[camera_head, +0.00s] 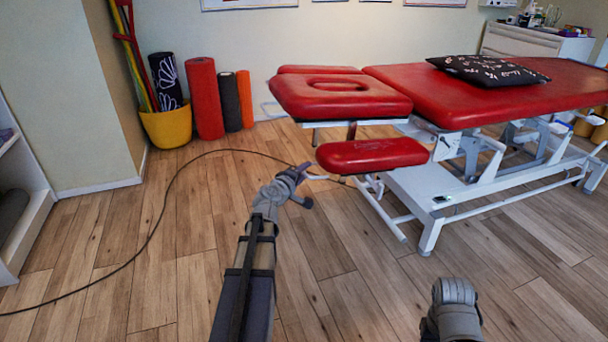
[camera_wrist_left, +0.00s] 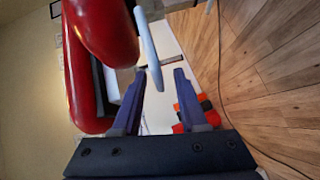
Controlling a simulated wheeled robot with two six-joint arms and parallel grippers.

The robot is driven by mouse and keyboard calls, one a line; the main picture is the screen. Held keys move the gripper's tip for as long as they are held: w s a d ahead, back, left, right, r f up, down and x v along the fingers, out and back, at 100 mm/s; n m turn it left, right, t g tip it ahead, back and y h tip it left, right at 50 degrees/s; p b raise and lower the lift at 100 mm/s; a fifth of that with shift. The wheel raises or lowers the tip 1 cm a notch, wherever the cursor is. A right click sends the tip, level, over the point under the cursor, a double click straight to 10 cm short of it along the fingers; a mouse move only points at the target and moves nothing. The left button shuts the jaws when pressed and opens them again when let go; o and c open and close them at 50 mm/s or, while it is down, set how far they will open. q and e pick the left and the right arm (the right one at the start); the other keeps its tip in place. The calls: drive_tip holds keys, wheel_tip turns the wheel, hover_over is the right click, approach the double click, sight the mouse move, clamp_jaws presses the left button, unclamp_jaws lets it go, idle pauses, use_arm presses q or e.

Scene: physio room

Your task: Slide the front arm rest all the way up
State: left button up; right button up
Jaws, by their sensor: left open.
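The front arm rest (camera_head: 372,154) is a red oblong pad below the red head section (camera_head: 340,95) of the treatment table. A thin pale bar (camera_head: 320,178) sticks out to the left from under it. My left gripper (camera_head: 303,184) is at the bar's outer end. In the left wrist view, my open left gripper (camera_wrist_left: 159,78) has the pale bar (camera_wrist_left: 149,50) reaching between its fingertips; I cannot tell whether they touch. A rounded red pad (camera_wrist_left: 104,32), seemingly the arm rest, is close beyond the left finger. Part of my right arm shows at the bottom, but its gripper is out of view.
The table's white base (camera_head: 432,230) stands right of the arm rest. A black cable (camera_head: 160,215) curves over the wooden floor on the left. A yellow bucket (camera_head: 167,127) and rolled mats (camera_head: 205,98) stand by the wall.

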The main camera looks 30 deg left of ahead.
use_arm(q)
drive_tip(key=shift+w, duration=0.15)
clamp_jaws()
